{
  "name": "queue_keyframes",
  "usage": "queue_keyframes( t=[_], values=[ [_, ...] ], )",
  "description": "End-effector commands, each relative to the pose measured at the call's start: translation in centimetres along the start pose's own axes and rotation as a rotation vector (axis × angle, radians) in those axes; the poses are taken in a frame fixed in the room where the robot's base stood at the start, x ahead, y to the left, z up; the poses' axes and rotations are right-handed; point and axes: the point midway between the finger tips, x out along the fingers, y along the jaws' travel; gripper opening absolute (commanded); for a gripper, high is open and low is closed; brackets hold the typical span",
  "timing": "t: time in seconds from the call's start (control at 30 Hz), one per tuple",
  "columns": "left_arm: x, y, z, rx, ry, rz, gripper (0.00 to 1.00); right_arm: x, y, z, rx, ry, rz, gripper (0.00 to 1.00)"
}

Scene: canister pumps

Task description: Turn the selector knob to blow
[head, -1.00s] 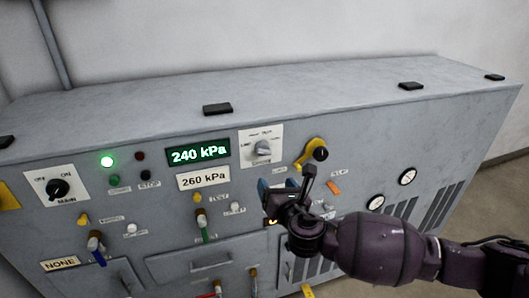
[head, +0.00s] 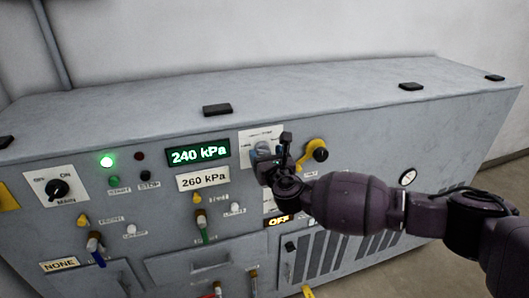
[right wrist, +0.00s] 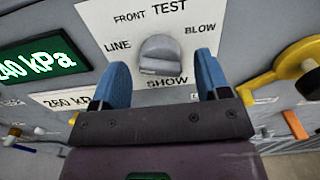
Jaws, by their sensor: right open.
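The selector knob (right wrist: 160,55) is a grey knob on a white plate (right wrist: 110,30) in the right wrist view. The plate reads LINE, FRONT, TEST, BLOW and SHOW, with BLOW at the upper right of the knob. I cannot tell for certain which label the knob points to. My right gripper (right wrist: 161,70) is open, its blue fingers to either side of the knob's near side, with no clear contact. In the head view my right gripper (head: 271,154) covers much of the plate and knob. My left gripper is out of view.
A yellow lever with a black knob (head: 320,155) sticks out just right of the plate. The green 240 kPa display (head: 198,156) is to its left. Below are valves with coloured handles and an orange OFF display (head: 279,221). The cabinet top (head: 300,90) is mostly clear.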

Motion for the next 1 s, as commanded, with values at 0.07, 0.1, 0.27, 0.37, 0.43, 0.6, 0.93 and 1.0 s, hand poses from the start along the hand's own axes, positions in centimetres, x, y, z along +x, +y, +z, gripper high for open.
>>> queue_keyframes(
  t=[0.07, 0.1, 0.27, 0.37, 0.43, 0.6, 0.93, 1.0],
  values=[
    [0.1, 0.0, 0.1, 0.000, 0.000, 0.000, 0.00, 0.8, 0.0, 0.0, 0.000, -0.001, -0.001, 0.69],
    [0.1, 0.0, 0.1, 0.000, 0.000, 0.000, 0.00, 1.1, 0.0, 0.0, 0.000, 0.000, -0.001, 0.69],
    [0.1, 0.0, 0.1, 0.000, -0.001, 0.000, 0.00, 1.7, 0.0, 0.0, 0.000, 0.000, 0.000, 0.69],
    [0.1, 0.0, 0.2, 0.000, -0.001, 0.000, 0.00, 1.8, 0.0, 0.0, 0.001, 0.000, 0.000, 0.69],
    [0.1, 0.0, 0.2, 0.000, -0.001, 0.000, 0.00, 1.8, 0.0, 0.0, 0.001, 0.000, 0.000, 0.69],
    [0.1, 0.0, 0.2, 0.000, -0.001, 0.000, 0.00, 1.8, 0.0, 0.0, 0.001, 0.000, 0.000, 0.65],
    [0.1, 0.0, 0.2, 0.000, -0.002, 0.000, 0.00, 1.8, 0.0, 0.0, 0.002, 0.000, -0.001, 0.23],
    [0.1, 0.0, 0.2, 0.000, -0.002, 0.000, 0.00, 1.8, 0.0, 0.0, 0.005, 0.001, -0.001, 0.23]
  ],
)
